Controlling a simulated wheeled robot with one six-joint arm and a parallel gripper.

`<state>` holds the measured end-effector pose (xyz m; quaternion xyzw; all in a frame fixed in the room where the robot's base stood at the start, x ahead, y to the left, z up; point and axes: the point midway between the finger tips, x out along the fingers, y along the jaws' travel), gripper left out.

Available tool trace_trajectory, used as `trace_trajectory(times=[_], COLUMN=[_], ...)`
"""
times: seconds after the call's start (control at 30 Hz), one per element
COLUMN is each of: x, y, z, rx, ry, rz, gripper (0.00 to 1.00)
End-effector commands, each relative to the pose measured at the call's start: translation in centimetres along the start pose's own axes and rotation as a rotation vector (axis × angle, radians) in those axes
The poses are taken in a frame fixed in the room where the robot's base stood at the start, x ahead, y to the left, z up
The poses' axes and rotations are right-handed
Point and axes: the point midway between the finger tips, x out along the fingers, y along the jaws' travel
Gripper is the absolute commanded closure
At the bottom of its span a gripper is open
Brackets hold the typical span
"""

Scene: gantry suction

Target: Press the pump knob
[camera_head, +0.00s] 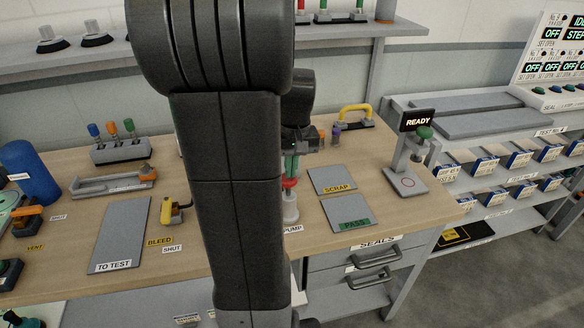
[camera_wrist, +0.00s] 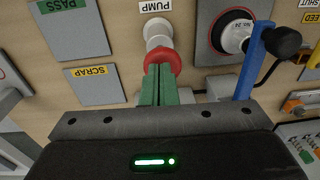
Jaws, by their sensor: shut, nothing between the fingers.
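The pump knob is a red round cap (camera_head: 289,183) on a white upright pump body (camera_head: 290,208) standing on the bench. In the wrist view the red knob (camera_wrist: 174,57) shows around my fingertips, with the white body (camera_wrist: 158,30) beyond it near the PUMP label (camera_wrist: 155,6). My gripper (camera_head: 290,173) points down over the knob, its green fingers shut and empty. In the wrist view my gripper (camera_wrist: 160,70) overlaps the knob; I cannot tell whether the tips touch it. My arm hides part of the bench left of the pump.
Grey SCRAP (camera_head: 331,178) and PASS (camera_head: 350,222) plates lie right of the pump. A grey stand with a READY display (camera_head: 417,120) is farther right. In the wrist view, a dark round part marked No. 24 (camera_wrist: 232,32) and a blue bar (camera_wrist: 249,65) are close beside the pump.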

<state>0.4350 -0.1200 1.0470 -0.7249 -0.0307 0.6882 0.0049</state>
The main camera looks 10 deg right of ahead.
Motion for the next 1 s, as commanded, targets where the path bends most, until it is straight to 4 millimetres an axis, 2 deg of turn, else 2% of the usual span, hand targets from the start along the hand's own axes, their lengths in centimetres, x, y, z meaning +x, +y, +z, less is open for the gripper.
trace_trajectory(times=[0.03, 0.2, 0.4, 0.6, 1.0], x=[-1.6, -5.6, -8.8, -10.1, -10.3], y=[0.0, 0.1, 0.1, 0.1, 0.4], z=[-0.2, -0.2, -0.2, -0.1, -0.1], rx=[0.0, 0.0, 0.0, 0.0, 0.008], ry=[0.008, 0.009, 0.007, 0.006, 0.003], rz=[0.002, 0.003, 0.002, 0.002, 0.005], gripper=[1.0, 1.0, 1.0, 1.0, 1.0])
